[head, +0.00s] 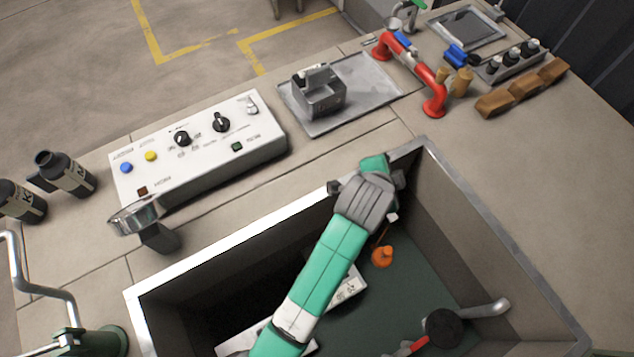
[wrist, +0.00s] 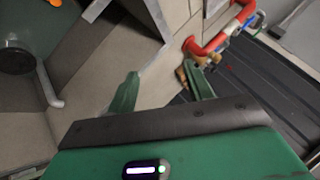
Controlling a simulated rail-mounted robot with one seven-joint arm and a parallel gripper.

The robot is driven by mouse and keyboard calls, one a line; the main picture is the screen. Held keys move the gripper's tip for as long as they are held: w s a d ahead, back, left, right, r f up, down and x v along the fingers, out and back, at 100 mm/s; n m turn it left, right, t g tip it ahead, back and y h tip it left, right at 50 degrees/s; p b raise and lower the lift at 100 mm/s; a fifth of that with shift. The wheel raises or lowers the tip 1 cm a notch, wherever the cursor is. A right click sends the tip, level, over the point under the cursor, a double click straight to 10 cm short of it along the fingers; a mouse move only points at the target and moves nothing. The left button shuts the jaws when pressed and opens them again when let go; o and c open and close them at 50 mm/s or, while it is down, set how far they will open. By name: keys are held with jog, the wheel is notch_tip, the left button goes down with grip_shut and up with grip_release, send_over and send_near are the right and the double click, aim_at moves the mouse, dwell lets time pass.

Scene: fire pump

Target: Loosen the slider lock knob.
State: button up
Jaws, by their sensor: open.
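I cannot tell for sure which part is the slider lock knob. A black round knob-like disc (head: 443,328) sits low in the sunken bay, beside a grey bent handle (head: 490,308) and a red part. The disc also shows at the left edge of the wrist view (wrist: 15,60). A small orange knob-like piece (head: 382,257) stands on the bay's green floor. My gripper is open and empty in the wrist view (wrist: 164,85), its two green fingers apart. In the head view my wrist is over the bay's far edge, apart from both pieces; the fingertips are mostly hidden there.
The bay's raised metal rim (head: 500,240) surrounds the sunken area. A white control panel (head: 200,150) with dials and buttons lies behind it at left. A grey tray (head: 350,95), a red pipe (head: 433,75) and a brown block (head: 522,90) are at the back.

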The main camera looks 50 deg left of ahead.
jog(key=s+f+m+g+h+b, duration=0.1)
jog(key=s+f+g+b, duration=0.2)
jog(key=s+f, duration=0.4)
jog(key=s+f+m+g+h+b, duration=0.1)
jog(key=s+f+b, duration=0.4)
jog(key=f, duration=1.6)
jog(key=s+f+m+g+h+b, duration=0.1)
jog(key=s+f+g+b, duration=0.3)
jog(key=s+f, duration=0.5)
jog(key=shift+s+f+g, duration=0.15)
jog(key=shift+s+f, duration=0.05)
jog(key=shift+f, duration=1.35)
jog(key=shift+s+f+g, duration=0.15)
jog(key=shift+s+f, duration=0.05)
jog(key=shift+f, duration=1.3)
notch_tip(320, 180, down, 8)
jog(key=b, duration=0.4)
jog(key=shift+w+a+r, duration=0.1)
jog(key=shift+w+r, duration=0.05)
jog(key=shift+r, duration=0.05)
jog(key=c, duration=1)
